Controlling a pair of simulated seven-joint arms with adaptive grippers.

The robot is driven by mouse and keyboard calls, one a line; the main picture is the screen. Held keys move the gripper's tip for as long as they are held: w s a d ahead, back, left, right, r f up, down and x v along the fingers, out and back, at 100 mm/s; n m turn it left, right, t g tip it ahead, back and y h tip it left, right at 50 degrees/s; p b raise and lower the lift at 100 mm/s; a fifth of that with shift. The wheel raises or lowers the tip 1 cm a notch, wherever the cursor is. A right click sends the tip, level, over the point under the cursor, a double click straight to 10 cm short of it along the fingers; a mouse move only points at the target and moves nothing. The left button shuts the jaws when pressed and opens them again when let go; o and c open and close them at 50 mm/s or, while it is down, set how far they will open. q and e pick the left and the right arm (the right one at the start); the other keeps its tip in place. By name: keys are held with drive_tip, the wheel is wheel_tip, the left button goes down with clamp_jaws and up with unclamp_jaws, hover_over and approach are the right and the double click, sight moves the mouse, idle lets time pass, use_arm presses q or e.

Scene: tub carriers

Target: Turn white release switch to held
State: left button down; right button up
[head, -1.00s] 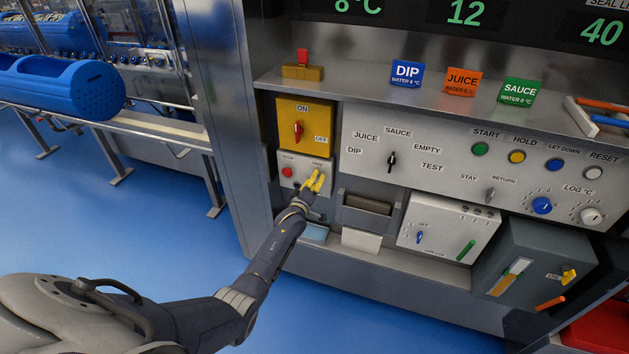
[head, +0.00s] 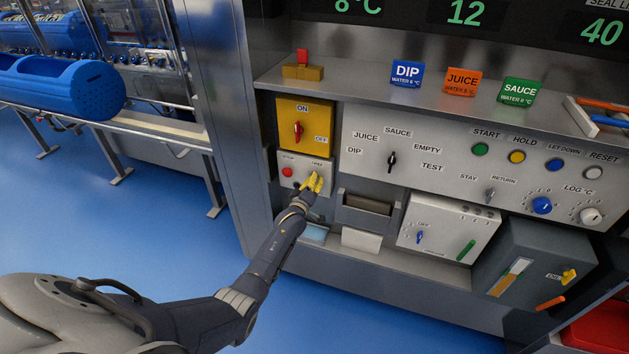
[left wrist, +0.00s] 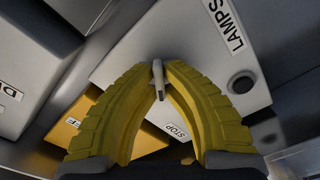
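The white release switch (left wrist: 158,80) shows in the left wrist view as a small pale lever on the light grey box. In the head view my gripper hides it. The light grey box (head: 290,184) carries a red stop button (head: 287,172) and a label that seems to read FREE (head: 318,164). My left gripper (head: 316,178) has yellow ribbed fingers, which also show in the left wrist view (left wrist: 158,68). Their tips are closed together on the two sides of the lever. My right gripper is not in view.
A yellow ON/OFF box (head: 290,138) with a red knob sits just above. Open blue floor (head: 150,230) lies left of the cabinet.

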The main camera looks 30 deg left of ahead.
use_arm(q)
drive_tip(key=m, duration=0.5)
drive_tip(key=shift+r, duration=0.1)
drive_tip(key=m, duration=0.5)
drive_tip(key=shift+d+m, duration=0.15)
drive_tip(key=shift+m, duration=0.25)
idle(0.3)
drive_tip(key=c, duration=1.5)
unclamp_jaws()
drive_tip(key=shift+s+d, duration=0.2)
drive_tip(key=shift+s, duration=1.8)
drive_tip(key=shift+s+d, duration=0.2)
drive_tip(key=shift+s, duration=1.75)
drive_tip(key=shift+s+d, duration=0.2)
drive_tip(key=shift+s, duration=1.8)
